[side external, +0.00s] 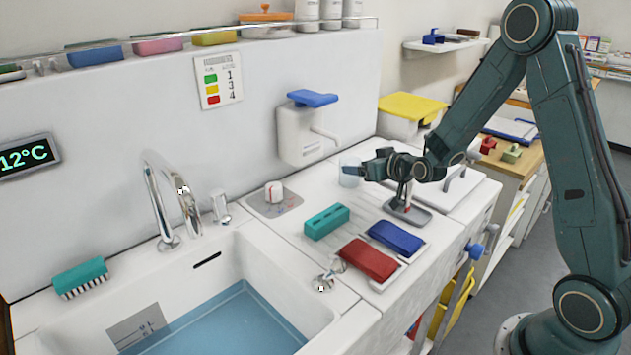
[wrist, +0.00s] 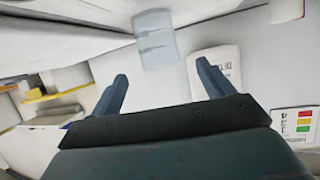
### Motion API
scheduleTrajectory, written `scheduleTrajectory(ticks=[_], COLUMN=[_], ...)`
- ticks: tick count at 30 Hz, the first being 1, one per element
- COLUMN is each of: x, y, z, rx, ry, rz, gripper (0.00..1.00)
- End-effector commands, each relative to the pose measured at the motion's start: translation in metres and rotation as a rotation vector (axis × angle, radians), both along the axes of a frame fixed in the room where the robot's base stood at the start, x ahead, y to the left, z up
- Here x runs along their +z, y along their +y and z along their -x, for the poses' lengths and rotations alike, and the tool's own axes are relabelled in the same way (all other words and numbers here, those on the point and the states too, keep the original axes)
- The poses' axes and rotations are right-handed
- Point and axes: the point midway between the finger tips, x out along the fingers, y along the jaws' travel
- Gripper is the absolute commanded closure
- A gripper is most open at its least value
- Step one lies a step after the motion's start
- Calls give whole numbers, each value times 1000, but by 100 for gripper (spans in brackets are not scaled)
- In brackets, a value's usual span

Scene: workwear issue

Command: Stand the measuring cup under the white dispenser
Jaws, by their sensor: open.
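The measuring cup (side external: 350,173) is a clear, pale cup, upright on the white worktop near the wall. It also shows in the wrist view (wrist: 157,42), beyond my fingertips and roughly in line with the gap between them. The white dispenser (side external: 304,136), with a blue top lever and a thin arm reaching right, hangs on the wall left of the cup. In the wrist view the dispenser (wrist: 214,75) is right of the cup. My gripper (side external: 362,168) is open beside the cup and holds nothing; it also shows in the wrist view (wrist: 162,78). One finger partly overlaps the cup in the side view.
A teal block (side external: 326,221), a red block (side external: 369,260) and a blue block (side external: 396,237) lie in front. A grey-based stand (side external: 408,212) is below my wrist.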

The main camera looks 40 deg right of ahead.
Motion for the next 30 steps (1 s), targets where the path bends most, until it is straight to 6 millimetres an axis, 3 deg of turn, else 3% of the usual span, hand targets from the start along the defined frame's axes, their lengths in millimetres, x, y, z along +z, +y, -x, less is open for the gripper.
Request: scheduleTrajectory(ticks=[6, 20, 30], x=[-11, -15, -27], y=[-5, -7, -13], z=[-24, -35, -62], rx=[1, 0, 0], ry=[1, 1, 1], rz=[0, 0, 1], gripper=[20, 20, 20])
